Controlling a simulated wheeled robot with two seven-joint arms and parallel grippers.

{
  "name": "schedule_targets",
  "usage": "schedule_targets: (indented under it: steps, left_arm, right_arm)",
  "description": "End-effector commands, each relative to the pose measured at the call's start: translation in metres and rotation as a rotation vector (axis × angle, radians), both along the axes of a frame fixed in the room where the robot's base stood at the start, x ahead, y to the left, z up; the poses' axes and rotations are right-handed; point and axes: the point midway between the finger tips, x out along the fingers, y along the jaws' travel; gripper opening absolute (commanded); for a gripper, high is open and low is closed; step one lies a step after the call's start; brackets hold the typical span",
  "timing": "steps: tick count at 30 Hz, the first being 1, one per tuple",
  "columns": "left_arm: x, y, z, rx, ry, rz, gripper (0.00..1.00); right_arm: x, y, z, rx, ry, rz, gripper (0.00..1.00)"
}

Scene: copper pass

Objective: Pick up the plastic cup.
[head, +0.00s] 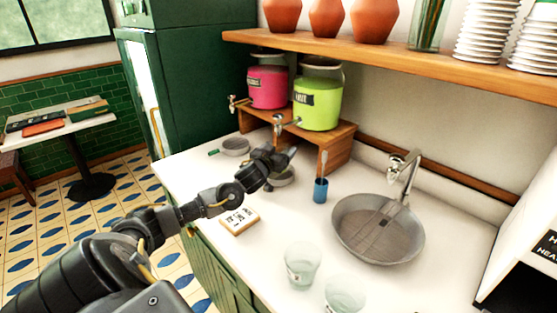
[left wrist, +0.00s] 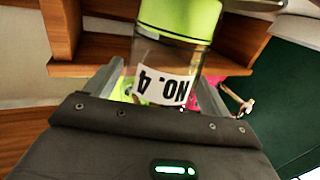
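In the head view my gripper and wrist hide this cup. Two empty clear cups (head: 302,264) (head: 345,296) stand at the counter's front. My right gripper is not in view.
The wooden stand (head: 339,147) holds a lime dispenser (head: 318,101) and a pink dispenser (head: 267,92) with taps. A blue holder (head: 320,190), a round sink (head: 378,230) and a small sign (head: 239,221) are nearby. A loaded shelf (head: 400,56) runs above.

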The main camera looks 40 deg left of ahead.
Motion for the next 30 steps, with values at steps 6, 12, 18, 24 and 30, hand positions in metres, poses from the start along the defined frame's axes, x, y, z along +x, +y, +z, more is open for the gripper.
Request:
schedule_targets:
  steps: [6,12,18,24,30]
  left_arm:
    - [0.0,0.0,0.0,0.0,0.0,0.0,0.53]
    - [0.0,0.0,0.0,0.0,-0.001,0.0,0.49]
    - [0.0,0.0,0.002,0.0,-0.001,0.0,0.49]
    - [0.0,0.0,0.01,0.0,-0.003,-0.001,0.49]
    - [0.0,0.0,0.025,0.001,-0.003,-0.001,0.49]
  right_arm:
    - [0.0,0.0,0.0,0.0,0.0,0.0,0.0]
    - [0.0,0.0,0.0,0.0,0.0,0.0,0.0]
    - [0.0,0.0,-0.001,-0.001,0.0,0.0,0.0]
    - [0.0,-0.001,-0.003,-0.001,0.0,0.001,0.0]
    - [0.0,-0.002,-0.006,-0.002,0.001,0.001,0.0]
